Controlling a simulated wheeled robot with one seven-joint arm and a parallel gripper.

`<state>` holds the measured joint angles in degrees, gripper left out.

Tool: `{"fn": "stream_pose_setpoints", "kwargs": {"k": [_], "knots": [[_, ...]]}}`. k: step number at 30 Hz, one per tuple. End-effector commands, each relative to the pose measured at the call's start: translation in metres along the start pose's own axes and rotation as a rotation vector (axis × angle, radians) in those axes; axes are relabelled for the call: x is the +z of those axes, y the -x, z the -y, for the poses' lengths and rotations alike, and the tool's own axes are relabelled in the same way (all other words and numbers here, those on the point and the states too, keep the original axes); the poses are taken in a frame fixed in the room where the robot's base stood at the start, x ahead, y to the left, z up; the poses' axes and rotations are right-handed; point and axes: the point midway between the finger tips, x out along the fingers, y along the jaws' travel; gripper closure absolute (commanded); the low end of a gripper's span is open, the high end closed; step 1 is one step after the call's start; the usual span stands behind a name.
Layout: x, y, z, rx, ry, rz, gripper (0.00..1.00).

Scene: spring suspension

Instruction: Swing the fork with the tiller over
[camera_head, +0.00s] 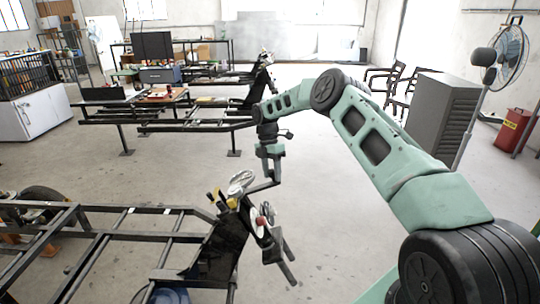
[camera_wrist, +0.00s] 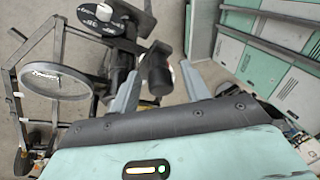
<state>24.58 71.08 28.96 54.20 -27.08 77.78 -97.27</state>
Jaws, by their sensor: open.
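The dark front assembly of the near frame, with the fork (camera_head: 281,258), stands at the lower middle of the head view. Its lower bars lean down to the right. My gripper (camera_head: 268,183) hangs just above this assembly, pointing down. In the wrist view my gripper (camera_wrist: 160,88) is open, with one grey finger on each side of a dark rounded cylinder end (camera_wrist: 157,76). This looks like the end of the tiller, but I cannot be sure. A gap shows beside it, and contact cannot be told. The fork's lower part is hidden in the wrist view.
A round pale disc (camera_head: 241,181) sits atop the assembly. The black frame (camera_head: 110,237) runs left. A second frame (camera_head: 195,126) with a tool-covered bench stands behind. A grey cabinet (camera_head: 436,115) and fan (camera_head: 510,55) stand right. The middle floor is clear.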

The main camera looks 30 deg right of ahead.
Motion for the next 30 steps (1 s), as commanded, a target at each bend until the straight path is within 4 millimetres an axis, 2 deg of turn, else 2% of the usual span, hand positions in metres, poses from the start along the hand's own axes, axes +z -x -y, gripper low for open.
{"fn": "stream_pose_setpoints", "kwargs": {"k": [5,12,18,27,30], "knots": [[0.0,0.028,-0.002,0.005,-0.001,0.002,0.54],[0.0,0.084,-0.002,0.007,-0.001,0.002,0.54],[-0.001,0.117,-0.001,0.003,0.001,0.0,0.54],[-0.001,0.149,0.002,0.0,0.0,-0.002,0.54],[-0.001,0.153,0.002,0.0,0.001,-0.002,0.54]]}}
